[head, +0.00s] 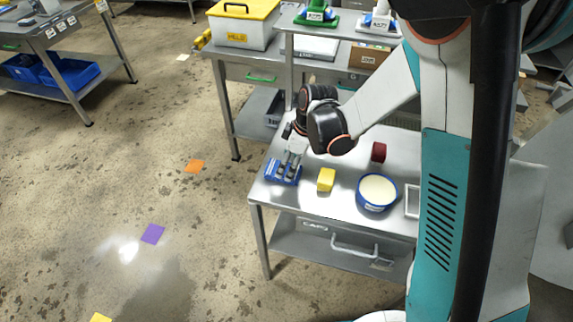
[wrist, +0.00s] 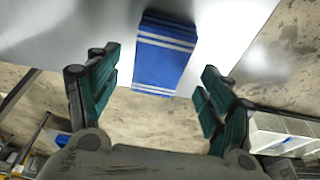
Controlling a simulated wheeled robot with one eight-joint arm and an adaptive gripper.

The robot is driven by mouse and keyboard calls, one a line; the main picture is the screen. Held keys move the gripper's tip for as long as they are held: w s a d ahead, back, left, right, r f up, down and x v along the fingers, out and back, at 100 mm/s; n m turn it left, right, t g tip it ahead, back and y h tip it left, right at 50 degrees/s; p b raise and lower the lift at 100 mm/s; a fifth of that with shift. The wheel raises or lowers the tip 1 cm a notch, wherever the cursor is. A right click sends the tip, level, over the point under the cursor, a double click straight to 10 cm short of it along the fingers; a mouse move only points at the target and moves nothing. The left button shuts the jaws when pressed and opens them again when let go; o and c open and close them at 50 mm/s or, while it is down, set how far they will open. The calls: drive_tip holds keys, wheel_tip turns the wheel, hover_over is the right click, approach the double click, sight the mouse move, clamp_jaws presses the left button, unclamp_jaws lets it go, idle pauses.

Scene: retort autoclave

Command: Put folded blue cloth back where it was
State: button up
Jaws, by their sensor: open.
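The folded blue cloth (head: 284,172) with white stripes lies at the left end of the metal table (head: 325,203). It also shows in the wrist view (wrist: 164,55), on the bright metal top, with its lower end at the table edge. My gripper (head: 290,167) is above the cloth in the head view and covers part of it. In the wrist view, the green-padded fingers of my gripper (wrist: 160,92) are spread wide. The cloth shows between and beyond them, with a gap to each finger. Nothing is held.
A yellow block (head: 326,180), a blue round tub with pale contents (head: 377,192) and a dark red block (head: 378,152) stand right of the cloth. Open floor lies to the left.

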drive_tip(key=s+d+r+m+t+h+p, duration=0.1)
drive_tip(key=s+d+r+m, duration=0.25)
drive_tip(key=r, duration=0.65)
drive_tip(key=s+d+r+m+t+p, duration=0.15)
drive_tip(key=s+d+r, duration=0.3)
drive_tip(key=r, duration=0.45)
drive_tip(key=s+d+r+m+t+h, duration=0.1)
drive_tip(key=s+d+r+m+t, duration=0.1)
drive_tip(key=s, duration=0.4)
drive_tip(key=s+d+r+m+t, duration=0.1)
drive_tip(key=s+d+r+m, duration=0.3)
drive_tip(key=s+d+m, duration=0.1)
drive_tip(key=shift+s+m+t+h, duration=0.4)
drive_tip(key=shift+s+m, duration=0.2)
drive_tip(key=shift+m, duration=0.4)
drive_tip(key=shift+f+b, duration=0.3)
drive_tip(key=shift+b, duration=0.15)
